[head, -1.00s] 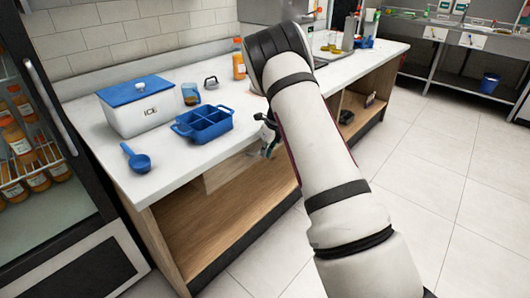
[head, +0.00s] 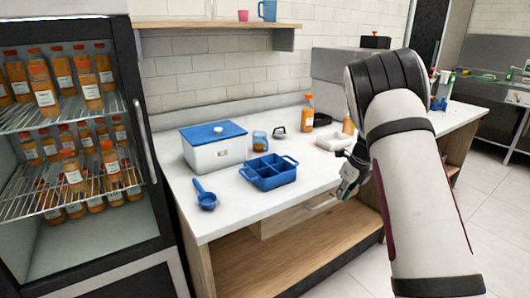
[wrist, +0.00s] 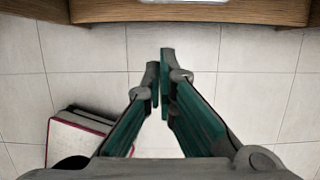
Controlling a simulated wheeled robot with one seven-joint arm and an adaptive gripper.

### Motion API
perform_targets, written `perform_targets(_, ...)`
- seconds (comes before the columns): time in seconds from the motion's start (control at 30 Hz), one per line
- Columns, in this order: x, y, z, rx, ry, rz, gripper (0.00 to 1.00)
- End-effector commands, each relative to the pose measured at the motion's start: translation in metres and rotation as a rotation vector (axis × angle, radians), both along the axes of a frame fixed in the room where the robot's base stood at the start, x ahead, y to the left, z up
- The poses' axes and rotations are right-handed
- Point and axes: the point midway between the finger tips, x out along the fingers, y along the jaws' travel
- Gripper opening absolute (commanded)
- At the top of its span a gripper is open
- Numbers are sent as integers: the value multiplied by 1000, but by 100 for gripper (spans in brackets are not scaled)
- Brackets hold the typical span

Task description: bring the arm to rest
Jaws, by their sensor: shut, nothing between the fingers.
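My gripper (head: 348,178) hangs in front of the counter's front edge in the head view, below the bent elbow of my white arm. In the wrist view, my gripper (wrist: 160,75) points down over the tiled floor. Its two green-lined fingers are close together at the tips, with nothing between them. The gripper is apart from everything on the counter. Part of it is hidden behind my forearm in the head view.
The white counter (head: 225,219) holds a blue-lidded box (head: 215,155), a blue divided tray (head: 268,187), a blue scoop (head: 207,201) and a glass jar (head: 260,141). A fridge of orange bottles (head: 150,215) stands left. Floor (head: 500,215) on the right is clear.

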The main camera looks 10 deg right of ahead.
Motion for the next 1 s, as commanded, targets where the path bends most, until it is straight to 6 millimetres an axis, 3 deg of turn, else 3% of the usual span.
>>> perform_targets(0.17,-10,18,27,-3,-18,109,0)
perform_targets(0.37,-53,69,93,-27,-68,451,0)
perform_targets(0.5,-94,107,135,-60,-111,724,0)
perform_targets(0.7,-163,154,180,-130,-170,1126,0)
perform_targets(1.0,-281,206,215,-286,-234,1739,0)
